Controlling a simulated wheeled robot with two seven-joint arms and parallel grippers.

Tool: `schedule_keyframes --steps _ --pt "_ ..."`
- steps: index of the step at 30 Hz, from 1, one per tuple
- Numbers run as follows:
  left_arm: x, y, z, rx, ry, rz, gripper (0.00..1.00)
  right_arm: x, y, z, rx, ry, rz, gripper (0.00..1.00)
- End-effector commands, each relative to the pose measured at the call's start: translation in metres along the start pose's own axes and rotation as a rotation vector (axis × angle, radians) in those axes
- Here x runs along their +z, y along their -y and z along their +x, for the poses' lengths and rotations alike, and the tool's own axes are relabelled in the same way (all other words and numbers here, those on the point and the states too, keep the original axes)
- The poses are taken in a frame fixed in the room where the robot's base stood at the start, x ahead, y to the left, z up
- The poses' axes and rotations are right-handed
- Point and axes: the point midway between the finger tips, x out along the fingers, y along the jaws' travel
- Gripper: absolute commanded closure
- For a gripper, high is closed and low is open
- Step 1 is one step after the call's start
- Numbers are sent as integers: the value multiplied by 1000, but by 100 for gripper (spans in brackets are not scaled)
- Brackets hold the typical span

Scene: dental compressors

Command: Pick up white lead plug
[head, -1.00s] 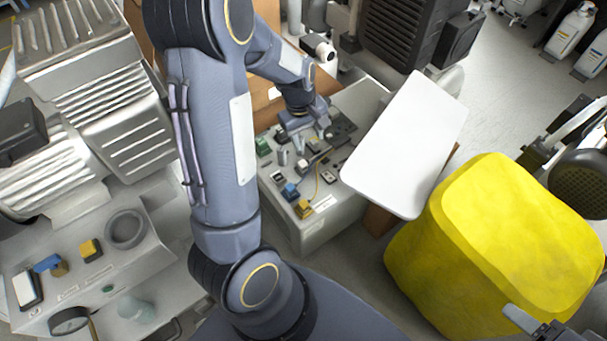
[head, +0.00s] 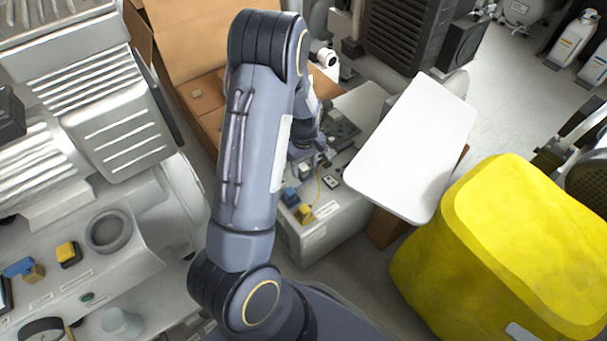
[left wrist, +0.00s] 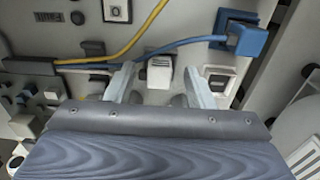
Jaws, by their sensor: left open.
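A small white plug (left wrist: 160,72) with a ridged top sits on the grey panel in the left wrist view. My left gripper (left wrist: 158,86) is open, with one fingertip on either side of the white plug and a gap to each. I cannot tell how far above the panel the tips are. In the head view my left gripper (head: 322,157) is over the panel of the middle unit (head: 312,238), and the arm hides part of it. The white plug is not clear there. A small grey tip (head: 518,332) at the bottom edge looks like my right gripper; its jaws are cut off.
A blue plug (left wrist: 240,38) with a blue cable and a yellow cable (left wrist: 140,35) lie close to the left gripper. A white board (head: 415,150) and a large yellow block (head: 520,240) stand right of the panel. An open cardboard box (head: 200,50) is behind.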

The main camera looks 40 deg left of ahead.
Motion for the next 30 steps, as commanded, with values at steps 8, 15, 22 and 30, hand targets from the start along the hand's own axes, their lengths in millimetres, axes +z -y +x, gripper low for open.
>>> schedule_keyframes --steps 8,15,22,30 --pt "0 0 -1 1 0 1 63 0 0 -1 0 0 0 37" --pt "0 0 -1 1 0 1 94 0 0 -1 0 0 0 37" --pt "0 0 -1 1 0 1 99 0 0 -1 0 0 0 37" --pt "0 -1 -18 3 -1 2 99 -4 4 -8 0 0 0 37"
